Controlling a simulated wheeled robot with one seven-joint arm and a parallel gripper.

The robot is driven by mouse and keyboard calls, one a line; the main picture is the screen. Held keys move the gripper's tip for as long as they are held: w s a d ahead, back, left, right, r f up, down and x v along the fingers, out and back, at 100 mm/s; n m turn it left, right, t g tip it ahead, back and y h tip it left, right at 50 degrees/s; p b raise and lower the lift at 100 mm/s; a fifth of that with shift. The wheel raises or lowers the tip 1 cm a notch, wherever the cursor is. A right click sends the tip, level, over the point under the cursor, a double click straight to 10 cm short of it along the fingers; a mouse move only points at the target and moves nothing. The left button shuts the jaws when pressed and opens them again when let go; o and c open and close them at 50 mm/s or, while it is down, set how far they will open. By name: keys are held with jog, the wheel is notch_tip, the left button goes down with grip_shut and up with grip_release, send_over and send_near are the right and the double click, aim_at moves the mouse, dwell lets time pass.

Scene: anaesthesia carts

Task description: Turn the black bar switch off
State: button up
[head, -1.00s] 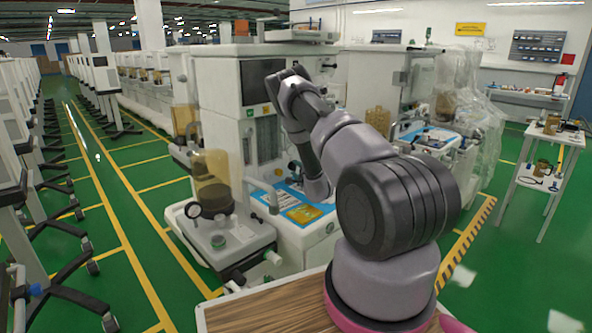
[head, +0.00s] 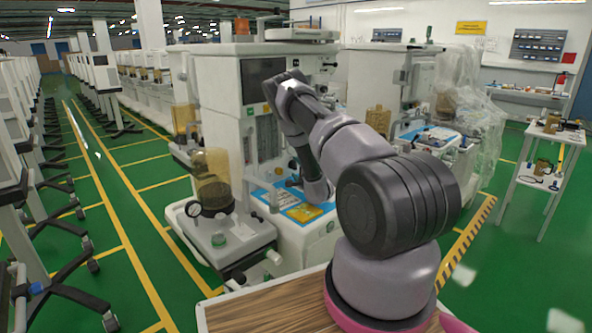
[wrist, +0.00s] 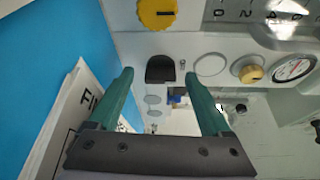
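A black switch (wrist: 160,69) with a rounded outline sits on the pale machine panel in the wrist view, just below a yellow knob (wrist: 157,13). Its exact setting cannot be read. My gripper (wrist: 159,76) is open, its two green fingers apart, with the switch showing between and just beyond the fingertips. Nothing is held, and I cannot tell whether either finger touches the panel. In the head view the anaesthesia machine (head: 225,100) stands ahead; my arm reaches to its front, and the gripper and switch are not discernible there.
A small silver toggle (wrist: 182,64), a yellow-faced knob (wrist: 251,73) and a round gauge (wrist: 293,68) are right of the switch. White printed sheets (wrist: 65,115) lie on a blue surface at left. A glass canister (head: 212,180) stands left of my arm.

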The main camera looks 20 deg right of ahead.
jog(key=s, duration=1)
jog(key=shift+s+a+r, duration=0.2)
jog(key=shift+s+r, duration=0.05)
jog(key=shift+s, duration=0.15)
